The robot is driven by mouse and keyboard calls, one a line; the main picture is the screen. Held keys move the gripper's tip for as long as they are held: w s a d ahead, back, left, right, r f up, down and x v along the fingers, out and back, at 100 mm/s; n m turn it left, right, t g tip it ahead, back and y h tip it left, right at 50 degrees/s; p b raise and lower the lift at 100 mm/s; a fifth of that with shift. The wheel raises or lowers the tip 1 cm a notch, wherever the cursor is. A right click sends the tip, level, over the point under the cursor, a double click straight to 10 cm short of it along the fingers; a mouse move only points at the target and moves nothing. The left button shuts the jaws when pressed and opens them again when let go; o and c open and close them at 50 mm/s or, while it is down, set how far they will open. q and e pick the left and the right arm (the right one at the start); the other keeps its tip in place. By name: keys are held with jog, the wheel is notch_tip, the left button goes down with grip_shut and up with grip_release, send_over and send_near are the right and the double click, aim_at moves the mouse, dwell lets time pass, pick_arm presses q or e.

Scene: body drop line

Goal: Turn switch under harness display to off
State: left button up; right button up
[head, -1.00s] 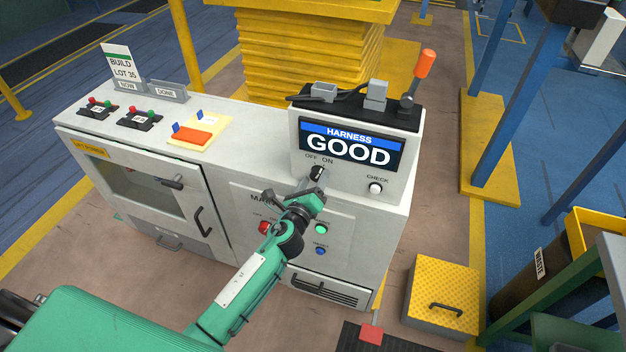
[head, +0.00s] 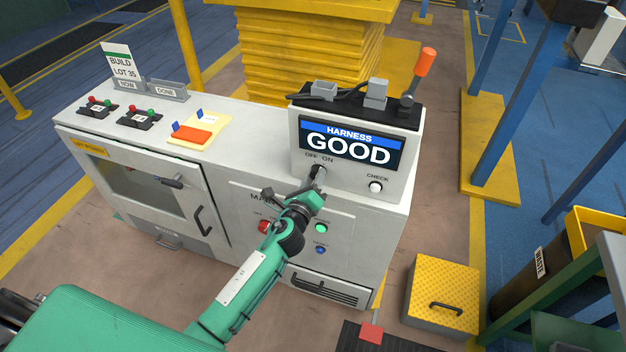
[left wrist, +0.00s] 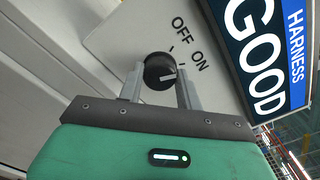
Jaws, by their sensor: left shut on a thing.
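The harness display (head: 350,147) reads GOOD and stands on the grey cabinet's right end. Below it is a black rotary switch (head: 317,171) with OFF and ON labels, OFF on the left. In the left wrist view the round knob (left wrist: 159,68) sits between the two fingers of my left gripper (left wrist: 160,90). The gripper is shut on it. The knob's white mark points to the right in that view, nearer the ON side than OFF. In the head view my left gripper (head: 312,185) reaches up to the switch from below. My right gripper is not in view.
A white CHECK button (head: 376,187) is right of the switch. Red, green (head: 321,228) and blue buttons are on the panel below, close to my left arm. An orange-handled lever (head: 426,62) stands above the display. A yellow step (head: 441,290) is on the floor at right.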

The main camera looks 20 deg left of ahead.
pick_arm(q)
jog(key=n+b, duration=0.1)
jog(key=n, duration=0.8)
jog(key=shift+f, duration=0.1)
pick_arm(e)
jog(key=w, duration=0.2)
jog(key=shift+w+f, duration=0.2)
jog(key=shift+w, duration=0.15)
